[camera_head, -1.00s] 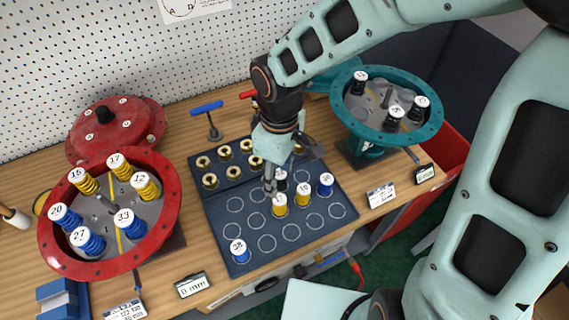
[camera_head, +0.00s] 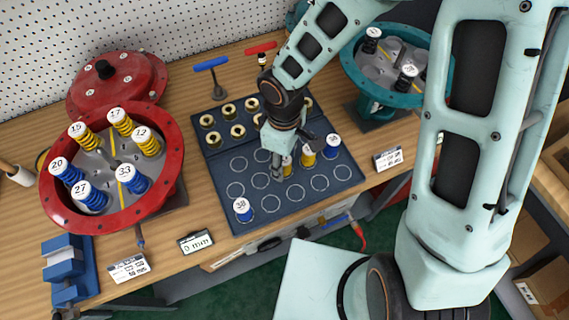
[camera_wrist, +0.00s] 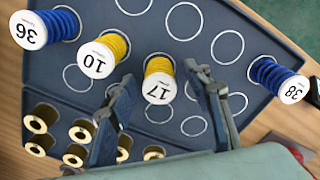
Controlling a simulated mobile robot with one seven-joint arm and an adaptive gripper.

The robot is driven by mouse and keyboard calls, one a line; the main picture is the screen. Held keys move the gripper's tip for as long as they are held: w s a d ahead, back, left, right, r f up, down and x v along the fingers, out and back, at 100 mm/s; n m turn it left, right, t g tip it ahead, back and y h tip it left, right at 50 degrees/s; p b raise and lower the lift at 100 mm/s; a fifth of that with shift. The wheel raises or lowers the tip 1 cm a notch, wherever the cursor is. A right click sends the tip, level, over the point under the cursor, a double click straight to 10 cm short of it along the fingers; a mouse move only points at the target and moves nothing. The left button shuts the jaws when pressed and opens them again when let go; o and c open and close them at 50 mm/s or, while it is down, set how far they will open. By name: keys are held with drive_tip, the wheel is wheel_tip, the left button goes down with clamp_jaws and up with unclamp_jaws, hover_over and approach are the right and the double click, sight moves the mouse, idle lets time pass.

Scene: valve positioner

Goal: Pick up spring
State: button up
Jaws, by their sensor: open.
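In the wrist view, a yellow spring with white cap 17 (camera_wrist: 158,80) stands upright in the dark tray (camera_wrist: 60,110). My gripper (camera_wrist: 160,76) is open, with one finger on each side of this spring; contact is not clear. A yellow spring capped 10 (camera_wrist: 103,54) and a blue spring capped 36 (camera_wrist: 45,27) stand to the left. A blue spring capped 38 (camera_wrist: 277,79) stands to the right. In the head view, my gripper (camera_head: 277,172) is low over the tray and partly hides the yellow springs.
The red housing (camera_head: 172,190) at left holds several yellow and blue springs. The teal housing (camera_head: 345,65) at right holds black springs, partly hidden by my arm. Brass-coloured pieces (camera_head: 228,111) fill the tray's back. T-handles (camera_head: 211,64) stand behind. The tray's front circles are mostly empty.

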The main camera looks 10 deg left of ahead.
drive_tip(key=shift+f, duration=0.1)
drive_tip(key=shift+c, duration=0.4)
clamp_jaws()
